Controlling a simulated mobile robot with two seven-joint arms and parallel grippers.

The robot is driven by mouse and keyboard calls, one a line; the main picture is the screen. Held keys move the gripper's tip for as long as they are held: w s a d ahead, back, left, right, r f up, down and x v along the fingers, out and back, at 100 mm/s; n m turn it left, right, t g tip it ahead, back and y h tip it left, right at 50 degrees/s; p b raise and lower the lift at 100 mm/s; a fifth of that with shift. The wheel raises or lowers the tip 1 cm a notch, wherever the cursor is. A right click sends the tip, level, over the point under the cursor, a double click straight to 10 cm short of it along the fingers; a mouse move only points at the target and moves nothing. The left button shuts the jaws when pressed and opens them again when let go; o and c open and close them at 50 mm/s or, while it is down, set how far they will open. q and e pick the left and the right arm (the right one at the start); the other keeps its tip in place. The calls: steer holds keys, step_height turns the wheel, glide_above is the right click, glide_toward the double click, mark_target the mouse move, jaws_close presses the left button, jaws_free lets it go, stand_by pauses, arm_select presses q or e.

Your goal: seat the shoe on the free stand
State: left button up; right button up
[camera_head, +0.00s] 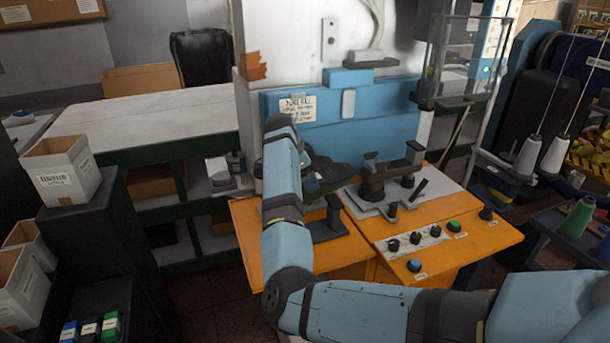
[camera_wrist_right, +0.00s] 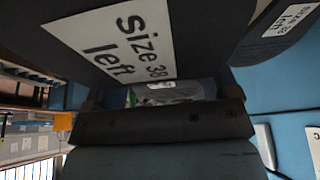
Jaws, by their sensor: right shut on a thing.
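The dark shoe (camera_head: 338,173) shows in the head view just right of my right wrist, above the orange bench. In the wrist view its dark surface (camera_wrist_right: 205,35) fills the top, with a white "Size 38 left" label. My right gripper (camera_wrist_right: 160,100) is shut on it; in the head view the fingers are largely hidden by my forearm and the shoe. A dark upright stand (camera_head: 332,213) is on the left part of the bench, below the shoe, with nothing on its top. My left gripper is in neither view.
A dark fixture (camera_head: 374,183) stands on a grey plate right of the shoe. Knobs and buttons (camera_head: 413,240) line the orange bench (camera_head: 345,255) in front. A blue machine front (camera_head: 385,130) rises behind. A second "left" label (camera_wrist_right: 292,20) shows at the wrist view's upper right.

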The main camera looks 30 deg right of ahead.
mark_target(305, 192)
steer(key=shift+f+b, duration=0.5)
steer(key=shift+f, duration=1.8)
steer(key=shift+f, duration=0.1)
steer(key=o, duration=1.3)
steer(key=shift+f, duration=0.1)
steer(key=shift+a, duration=0.1)
steer(key=v, duration=1.4)
steer(key=shift+s+b, duration=0.1)
steer(key=shift+b, duration=0.25)
steer(key=shift+s, duration=0.1)
